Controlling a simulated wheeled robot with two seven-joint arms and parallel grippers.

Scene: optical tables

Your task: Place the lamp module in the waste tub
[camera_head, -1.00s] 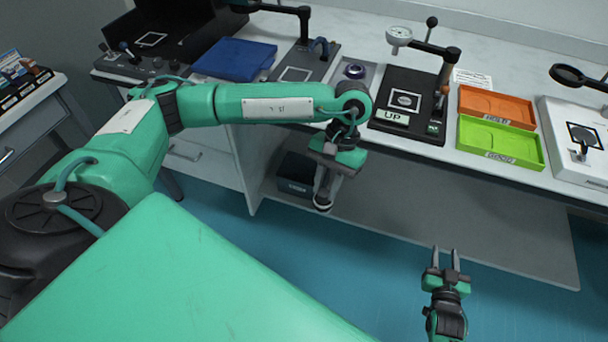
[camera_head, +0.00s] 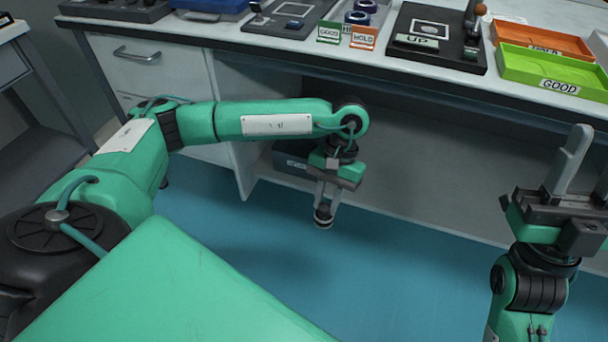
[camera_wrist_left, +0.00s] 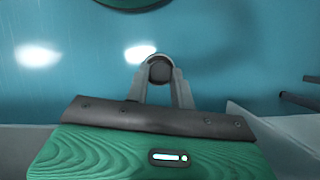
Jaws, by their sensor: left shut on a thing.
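The lamp module (camera_head: 323,216) is a small dark round piece with a pale band, hanging between the fingertips of my left gripper (camera_head: 324,204). In the left wrist view the module (camera_wrist_left: 159,70) shows as a dark disc clasped by both fingers. The gripper points down over the blue floor, in front of the bench.
The bench edge runs above and behind my left gripper. On it are an orange tray (camera_head: 535,38), a green tray (camera_head: 553,72), GOOD (camera_head: 328,33) and HOLD (camera_head: 364,37) signs, and a black UP fixture (camera_head: 437,45). A drawer cabinet (camera_head: 150,65) stands left of the tub. Floor in front is clear.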

